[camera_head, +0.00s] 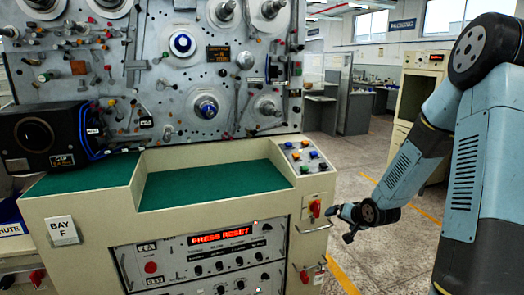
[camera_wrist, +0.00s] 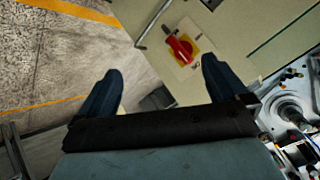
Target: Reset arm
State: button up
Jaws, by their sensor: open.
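My gripper (camera_head: 346,222) hangs at the right of the cream machine cabinet (camera_head: 90,213), level with its front face and apart from it. In the wrist view my gripper (camera_wrist: 162,70) has its two dark fingers spread wide with nothing between them touching. A red rotary switch (camera_wrist: 182,47) on a yellow plate shows beyond the gap between the fingers. In the head view the red switch (camera_head: 315,209) sits on the cabinet's right front, left of my gripper. My arm reaches in from the right edge.
A lit display (camera_head: 220,235) reads "PRESS RESET" on the front panel. Coloured buttons (camera_head: 305,157) sit on the sloped top right. Spindles (camera_head: 206,106) cover the upright panel behind the green work surface (camera_head: 215,185). Open floor (camera_head: 385,260) lies to the right.

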jog(key=s+r+n+g+h, duration=0.1)
jog(key=s+r+h, duration=0.1)
jog(key=s+r, duration=0.65)
jog(key=s+r+n+g+h, duration=0.15)
jog(key=s+r, duration=0.35)
jog(key=r, duration=0.6)
jog(key=s+a+r+n, duration=0.1)
jog(key=s+r, duration=0.3)
jog(key=s, duration=0.6)
jog(key=s+a+r+n+g, duration=0.1)
jog(key=s+a+r, duration=0.2)
jog(key=s, duration=0.6)
jog(key=shift+s+a+r+y, duration=0.35)
jog(key=shift+a+r+y, duration=0.1)
jog(key=shift+r, duration=0.45)
